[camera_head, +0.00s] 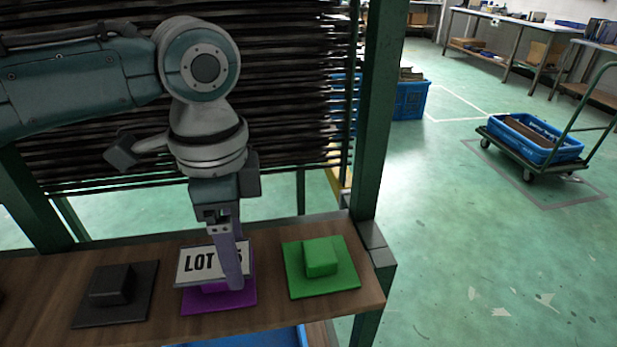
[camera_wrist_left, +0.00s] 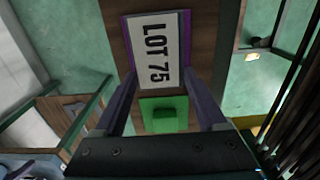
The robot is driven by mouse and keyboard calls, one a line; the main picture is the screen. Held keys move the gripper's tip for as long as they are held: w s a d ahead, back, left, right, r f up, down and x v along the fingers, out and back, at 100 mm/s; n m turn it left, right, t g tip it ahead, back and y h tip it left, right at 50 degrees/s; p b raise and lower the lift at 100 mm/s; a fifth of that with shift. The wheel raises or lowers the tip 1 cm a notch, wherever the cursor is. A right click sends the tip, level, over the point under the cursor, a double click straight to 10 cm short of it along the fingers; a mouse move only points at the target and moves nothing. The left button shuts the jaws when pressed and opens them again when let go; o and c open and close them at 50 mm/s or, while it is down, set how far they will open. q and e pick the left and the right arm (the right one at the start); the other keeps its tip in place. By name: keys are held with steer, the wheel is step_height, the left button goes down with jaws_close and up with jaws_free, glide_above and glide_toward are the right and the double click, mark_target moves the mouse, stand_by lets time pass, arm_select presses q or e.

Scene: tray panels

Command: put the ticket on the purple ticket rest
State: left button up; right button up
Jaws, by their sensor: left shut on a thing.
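The ticket (camera_head: 198,266), a white card with dark edges reading LOT 75, is at the purple ticket rest (camera_head: 218,304). It faces the head camera, and purple of the base and block shows below it. My left gripper (camera_head: 232,284) points down and is shut on the ticket, its finger covering part of the print. In the left wrist view the ticket (camera_wrist_left: 157,50) lies between the fingers, with a purple strip (camera_wrist_left: 128,42) along its edge. I cannot tell whether the ticket touches the rest. My right gripper is not in view.
A green rest (camera_head: 321,262) stands to the right and a black rest (camera_head: 112,290) to the left on the wooden shelf (camera_head: 170,252). A green post (camera_head: 374,120) rises at the shelf's right end. A dark slatted stack stands behind my arm.

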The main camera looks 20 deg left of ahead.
arm_select(q)
steer(key=shift+f, duration=0.2)
steer(key=shift+f, duration=0.15)
steer(key=o, duration=1.3)
steer(key=shift+c, duration=0.2)
